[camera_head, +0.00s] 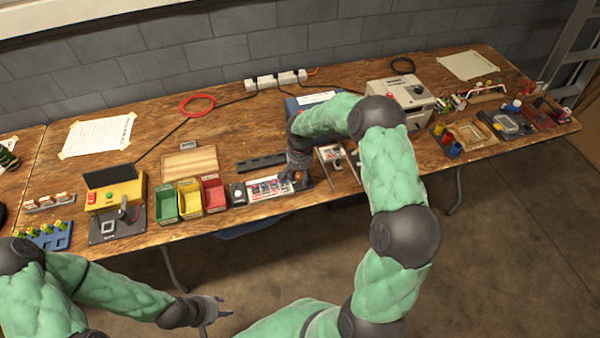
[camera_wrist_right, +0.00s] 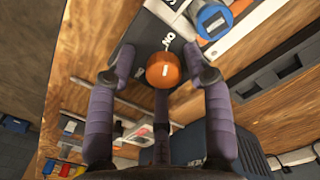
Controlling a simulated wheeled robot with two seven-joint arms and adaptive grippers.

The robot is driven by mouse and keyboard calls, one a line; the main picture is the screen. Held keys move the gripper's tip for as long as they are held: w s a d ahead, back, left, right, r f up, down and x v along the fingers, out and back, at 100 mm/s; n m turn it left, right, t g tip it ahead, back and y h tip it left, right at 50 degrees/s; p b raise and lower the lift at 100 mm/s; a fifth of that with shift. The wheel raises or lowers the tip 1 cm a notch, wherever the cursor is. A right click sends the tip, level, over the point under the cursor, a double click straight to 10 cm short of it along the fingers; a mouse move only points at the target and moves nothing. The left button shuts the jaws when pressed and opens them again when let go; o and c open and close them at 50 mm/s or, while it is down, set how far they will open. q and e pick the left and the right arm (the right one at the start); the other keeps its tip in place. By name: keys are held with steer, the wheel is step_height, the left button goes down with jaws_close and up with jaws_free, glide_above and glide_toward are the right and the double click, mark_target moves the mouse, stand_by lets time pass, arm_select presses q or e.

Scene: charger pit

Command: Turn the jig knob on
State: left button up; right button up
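The jig knob is an orange round knob (camera_wrist_right: 164,70) with a short white mark, on a dark plate with white lettering (camera_wrist_right: 168,41) that seems to read ON. In the head view the knob (camera_head: 299,176) shows small at the right end of a jig board (camera_head: 268,188). My right gripper (camera_wrist_right: 160,82) is open around the knob, with dark fingers on both sides and gaps between them and the knob. In the head view my right gripper (camera_head: 298,163) hangs over that end of the board. My left gripper (camera_head: 215,308) is open and empty, in front of the table.
Green, yellow and red bins (camera_head: 189,197) stand left of the jig. A dark slotted bar (camera_head: 261,162) lies behind it. A blue round part (camera_wrist_right: 212,20) shows beside the knob's plate in the wrist view. A beige box (camera_head: 402,97) stands further right. My right arm hides part of the table.

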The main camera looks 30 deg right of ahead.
mark_target(300, 175)
steer(key=shift+w+d+r, duration=0.1)
steer(key=shift+w+r, duration=0.1)
steer(key=shift+r, duration=0.3)
step_height(300, 175, up, 11)
stand_by(0.3)
steer(key=shift+s, duration=0.1)
stand_by(0.4)
